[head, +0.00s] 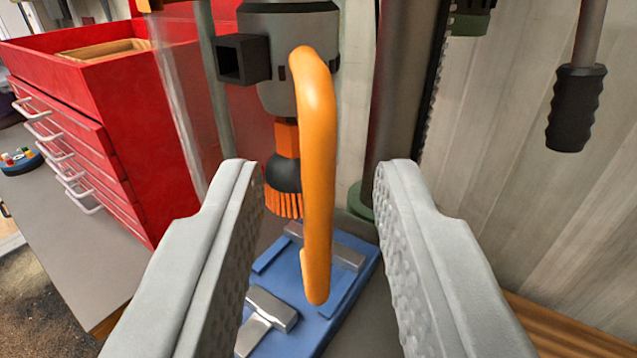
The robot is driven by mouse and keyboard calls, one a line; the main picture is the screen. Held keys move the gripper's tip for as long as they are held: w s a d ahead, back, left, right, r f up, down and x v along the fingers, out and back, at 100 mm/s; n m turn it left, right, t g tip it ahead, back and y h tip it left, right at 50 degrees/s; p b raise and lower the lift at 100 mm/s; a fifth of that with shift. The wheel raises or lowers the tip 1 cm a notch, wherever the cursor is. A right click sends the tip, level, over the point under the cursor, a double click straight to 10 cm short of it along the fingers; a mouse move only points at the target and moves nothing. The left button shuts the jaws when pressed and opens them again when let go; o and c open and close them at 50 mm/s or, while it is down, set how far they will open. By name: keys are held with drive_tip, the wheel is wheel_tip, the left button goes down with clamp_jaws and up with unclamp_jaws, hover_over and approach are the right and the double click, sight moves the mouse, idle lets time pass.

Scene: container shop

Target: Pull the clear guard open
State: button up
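An orange bar handle (318,170) stands upright in the middle of the head view, in front of a drill press. The clear guard is hard to make out; a pale see-through strip (175,100) to the left of the handle looks like its edge. How the handle joins the guard cannot be told. My gripper (312,185) is open, with one grey finger to the left of the handle and one to the right. Gaps show on both sides, and neither finger appears to touch the handle.
Behind the handle are the grey drill head (290,60), an orange brush (284,200) and a blue vise (335,255). A grey column (400,90) rises behind. A black-gripped lever (577,105) hangs at right. A red drawer chest (120,120) stands at left.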

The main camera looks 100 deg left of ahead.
clamp_jaws()
